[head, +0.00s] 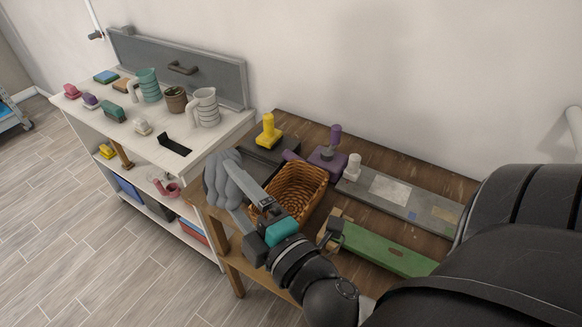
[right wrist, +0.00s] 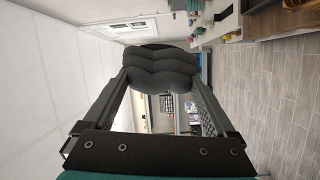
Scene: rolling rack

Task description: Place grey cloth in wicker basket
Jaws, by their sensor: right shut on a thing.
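The grey cloth (head: 220,178) is a bunched, folded piece hanging at the left end of the wooden table. My right gripper (head: 238,180) is shut on it and holds it up to the left of the wicker basket. In the right wrist view the dark grey cloth (right wrist: 160,68) sits between the fingertips of my right gripper (right wrist: 161,80). The wicker basket (head: 318,185) is orange-brown and stands on the table; my gripper and forearm hide part of its left and front. The visible part of its inside looks empty. My left gripper is not in view.
The wooden table (head: 285,125) also holds a yellow-handled tool (head: 268,130), a purple-handled tool (head: 333,140), a grey board (head: 432,207) and a green board (head: 385,250). A white rolling rack (head: 75,112) with jugs and small blocks stands to the left.

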